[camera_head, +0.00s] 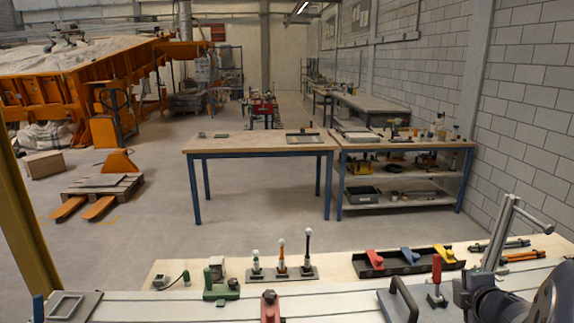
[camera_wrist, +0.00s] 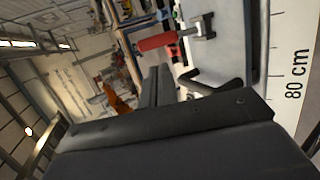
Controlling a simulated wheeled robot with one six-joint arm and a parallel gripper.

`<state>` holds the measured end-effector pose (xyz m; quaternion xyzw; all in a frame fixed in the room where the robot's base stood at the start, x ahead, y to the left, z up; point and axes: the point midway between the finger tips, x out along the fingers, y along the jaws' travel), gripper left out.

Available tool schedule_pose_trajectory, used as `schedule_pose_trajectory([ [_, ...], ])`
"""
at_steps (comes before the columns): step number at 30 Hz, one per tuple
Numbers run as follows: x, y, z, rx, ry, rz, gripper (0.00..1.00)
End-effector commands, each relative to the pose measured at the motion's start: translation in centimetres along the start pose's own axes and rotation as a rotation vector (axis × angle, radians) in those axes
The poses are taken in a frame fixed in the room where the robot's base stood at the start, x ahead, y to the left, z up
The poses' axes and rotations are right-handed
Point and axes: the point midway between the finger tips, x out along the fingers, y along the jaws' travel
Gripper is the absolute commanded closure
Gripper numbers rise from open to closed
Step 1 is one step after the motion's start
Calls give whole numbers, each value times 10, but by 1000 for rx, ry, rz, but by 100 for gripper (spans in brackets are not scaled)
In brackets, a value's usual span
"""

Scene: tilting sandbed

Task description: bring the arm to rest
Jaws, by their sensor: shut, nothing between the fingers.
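My gripper (camera_wrist: 158,74) shows in the wrist view as two dark fingers side by side, shut with nothing between them. The black body behind them fills the lower part of that view. In the head view my arm (camera_head: 508,298) is at the lower right, over the near bench; the fingers cannot be made out there. In the wrist view a red-handled clamp (camera_wrist: 157,41) lies beyond the fingertips, and a black bar handle (camera_wrist: 208,86) is to their right. I cannot tell how far apart they are, but no contact shows.
The near bench (camera_head: 340,309) holds the red-handled clamp (camera_head: 437,272), the black handle (camera_head: 403,298), a black tray (camera_head: 366,271) with coloured pieces, a knobbed stand (camera_head: 282,274) and a green clamp (camera_head: 216,293). A grey upright (camera_head: 499,235) stands near my arm. Floor beyond is partly clear.

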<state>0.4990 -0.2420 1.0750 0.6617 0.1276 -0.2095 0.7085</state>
Motion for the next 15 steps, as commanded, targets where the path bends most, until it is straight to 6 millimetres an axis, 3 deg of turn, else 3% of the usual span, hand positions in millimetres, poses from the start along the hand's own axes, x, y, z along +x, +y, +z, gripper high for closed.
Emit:
schedule_pose_trajectory([
  [6, -40, 0, 1, -1, -3, 1, 100],
  [9, -13, -3, -1, 0, 4, -2, 100],
  [15, 22, 0, -1, -1, 4, -1, 100],
])
